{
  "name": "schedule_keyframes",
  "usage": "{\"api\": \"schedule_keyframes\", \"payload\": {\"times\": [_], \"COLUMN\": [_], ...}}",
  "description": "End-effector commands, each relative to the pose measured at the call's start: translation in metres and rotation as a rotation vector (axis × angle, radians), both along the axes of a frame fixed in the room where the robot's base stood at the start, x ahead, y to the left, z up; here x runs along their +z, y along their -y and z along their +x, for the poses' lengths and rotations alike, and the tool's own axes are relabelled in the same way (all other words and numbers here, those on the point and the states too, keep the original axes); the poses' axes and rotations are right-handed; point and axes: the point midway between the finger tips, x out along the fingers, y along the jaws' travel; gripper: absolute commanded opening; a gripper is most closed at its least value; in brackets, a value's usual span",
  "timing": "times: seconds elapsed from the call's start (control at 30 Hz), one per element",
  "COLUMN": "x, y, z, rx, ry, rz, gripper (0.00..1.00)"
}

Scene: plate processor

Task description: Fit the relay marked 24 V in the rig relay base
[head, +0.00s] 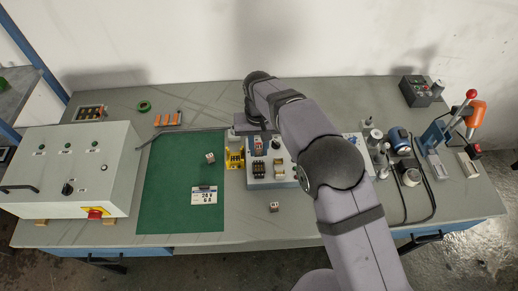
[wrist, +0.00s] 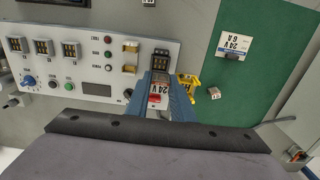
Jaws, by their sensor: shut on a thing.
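My gripper (wrist: 163,95) is shut on a relay (wrist: 158,90) with a white label reading 24 V, upside down in the wrist view, and a red part below it. The held relay also shows in the head view (head: 258,144), at the back left of the rig panel (head: 290,184). A dark relay base (wrist: 161,61) sits at the panel's end, just beyond the held relay in the wrist view; it also shows in the head view (head: 258,169). The relay appears apart from this base, but its height above the panel is unclear.
A yellow holder (wrist: 188,82) stands beside the panel's end. Another relay (head: 210,157) lies on the green mat (head: 165,190), near a 24 V 6 A card (head: 204,196). A further relay (head: 274,207) lies in front of the panel. A grey cabinet (head: 75,165) stands left.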

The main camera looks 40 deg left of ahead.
Motion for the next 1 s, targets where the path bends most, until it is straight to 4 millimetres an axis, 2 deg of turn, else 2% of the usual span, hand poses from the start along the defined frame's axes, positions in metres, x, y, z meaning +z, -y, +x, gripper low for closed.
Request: {"api": "schedule_keyframes", "payload": {"times": [0.37,1.0], "x": [-0.01,-0.056], "y": [0.0,0.0], "z": [0.0,0.0], "rx": [0.002,0.001], "ry": [0.0,0.0], "rz": [0.0,0.0], "gripper": [0.0,0.0]}}
